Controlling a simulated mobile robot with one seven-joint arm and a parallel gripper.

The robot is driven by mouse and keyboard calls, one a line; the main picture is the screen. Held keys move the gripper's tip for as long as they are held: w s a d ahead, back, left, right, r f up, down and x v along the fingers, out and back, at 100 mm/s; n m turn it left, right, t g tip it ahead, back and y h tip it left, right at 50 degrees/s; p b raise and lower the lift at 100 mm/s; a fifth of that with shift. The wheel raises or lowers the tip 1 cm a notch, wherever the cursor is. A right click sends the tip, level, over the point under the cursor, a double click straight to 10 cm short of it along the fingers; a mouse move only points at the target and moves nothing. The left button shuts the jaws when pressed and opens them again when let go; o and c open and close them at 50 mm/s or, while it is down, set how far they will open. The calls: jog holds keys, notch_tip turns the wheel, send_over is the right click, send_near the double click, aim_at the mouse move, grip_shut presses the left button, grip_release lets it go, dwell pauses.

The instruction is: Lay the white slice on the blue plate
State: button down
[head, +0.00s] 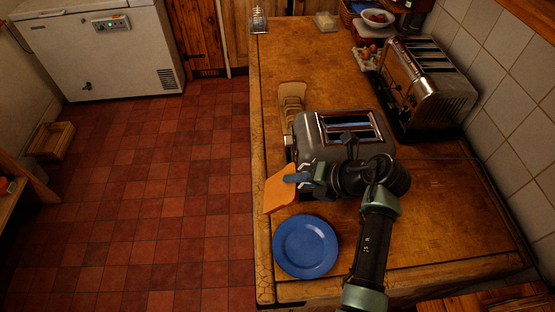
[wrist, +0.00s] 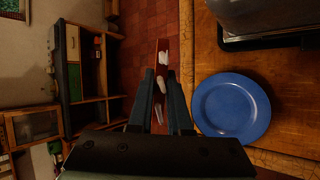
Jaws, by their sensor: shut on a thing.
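My gripper (head: 296,180) is shut on a flat slice (head: 279,192), which looks orange-tan rather than white in the head view. The slice sticks out to the left of the jaws, by the counter's left edge. In the wrist view the two fingers (wrist: 161,88) close around a thin, edge-on strip with pale patches. The empty blue plate (head: 306,247) lies flat on the counter, below the slice in the head view and apart from it. In the wrist view the plate (wrist: 231,107) is right of the fingers.
A dark toaster (head: 344,128) stands just beyond my gripper, with pale tan pieces (head: 291,94) behind its left side. A larger steel toaster (head: 428,88) stands by the tiled wall.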

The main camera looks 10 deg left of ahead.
jog(key=s+d+f+m+t+h+p, duration=0.25)
jog(key=s+d+f+m+t, duration=0.25)
jog(key=s+d+f+m, duration=0.35)
jog(key=shift+n, duration=0.25)
jog(key=f+b, duration=0.1)
jog(key=b, duration=0.1)
jog(key=f+b, duration=0.4)
jog(key=shift+d+f, duration=0.25)
jog(key=shift+d, duration=0.15)
jog(key=c, duration=0.8)
grip_release()
jog(key=b+v, duration=0.1)
jog(key=v, duration=1.2)
jog(key=shift+s+d+f, duration=0.1)
jog(key=shift+s+f, duration=0.05)
